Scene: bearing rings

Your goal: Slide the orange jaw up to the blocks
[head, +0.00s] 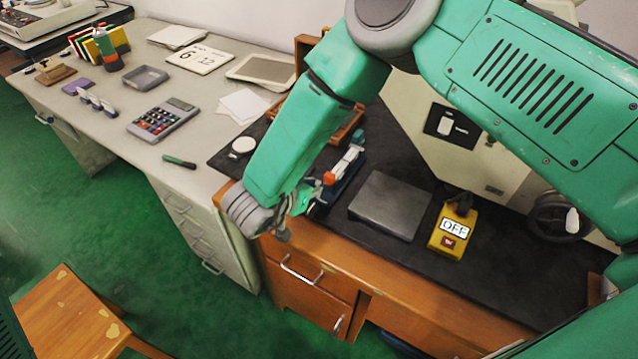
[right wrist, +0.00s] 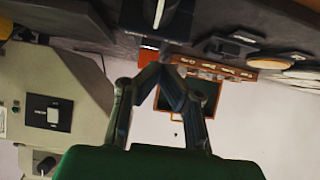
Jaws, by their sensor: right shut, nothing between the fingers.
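The orange jaw (head: 329,178) sits at the near end of a small dark fixture (head: 346,187) on the black bench top. Pale blocks (head: 347,158) stand in a row behind it; at this size I cannot tell whether jaw and blocks touch. My right gripper (head: 308,196) is beside the near end of the fixture, partly hidden by its own arm. In the right wrist view its fingers (right wrist: 157,73) meet at the tips, empty, close to the orange jaw (right wrist: 149,54). I cannot tell whether they touch it. My left gripper is not in view.
A dark flat plate (head: 391,204) and a yellow OFF switch box (head: 454,229) lie right of the fixture. A wooden tray (head: 350,126) stands behind, and a round white item (head: 243,146) lies left. The grey desk holds a calculator (head: 163,119).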

